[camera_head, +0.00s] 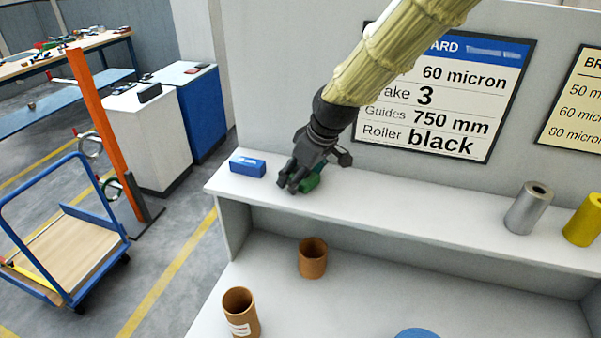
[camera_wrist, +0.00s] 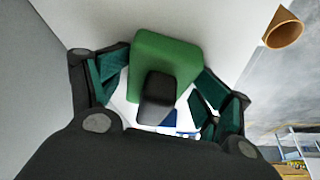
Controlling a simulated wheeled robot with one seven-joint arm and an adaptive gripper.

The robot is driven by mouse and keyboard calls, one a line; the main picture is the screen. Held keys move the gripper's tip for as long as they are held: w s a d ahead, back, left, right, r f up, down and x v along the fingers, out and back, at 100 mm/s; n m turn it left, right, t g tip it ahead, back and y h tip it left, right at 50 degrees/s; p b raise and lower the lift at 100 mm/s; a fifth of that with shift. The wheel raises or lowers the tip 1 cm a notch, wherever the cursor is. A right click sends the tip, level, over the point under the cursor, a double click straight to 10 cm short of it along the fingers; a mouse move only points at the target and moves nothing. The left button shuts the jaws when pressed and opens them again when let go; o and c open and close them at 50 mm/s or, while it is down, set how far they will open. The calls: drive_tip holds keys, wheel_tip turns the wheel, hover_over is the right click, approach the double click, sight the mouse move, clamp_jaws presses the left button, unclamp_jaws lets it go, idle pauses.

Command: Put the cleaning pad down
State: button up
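The cleaning pad is a green block (camera_head: 311,182) with a dark grip (camera_wrist: 157,97) on it. In the head view it is at the left part of the white shelf, partly hidden by my gripper (camera_head: 289,186). In the wrist view the green pad (camera_wrist: 165,55) lies between my spread fingers (camera_wrist: 163,82). The fingers stand wide on either side, with gaps between them and the dark grip. My gripper looks open. I cannot tell whether a fingertip touches the pad's edge.
A blue block (camera_head: 247,163) lies to the left on the shelf (camera_head: 400,217). A silver roll (camera_head: 528,208) and a yellow roll (camera_head: 584,220) stand at its right. Brown tubes (camera_head: 312,258) (camera_head: 241,312) stand on the lower surface. A sign board (camera_head: 440,95) hangs behind my arm.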

drive_tip(key=shift+s+d, duration=0.1)
drive_tip(key=shift+d, duration=0.1)
idle(0.4)
drive_tip(key=shift+r, duration=0.6)
drive_tip(key=b+v, duration=0.3)
drive_tip(key=v, duration=0.8)
drive_tip(key=shift+r, duration=0.35)
drive_tip(key=shift+d, duration=0.15)
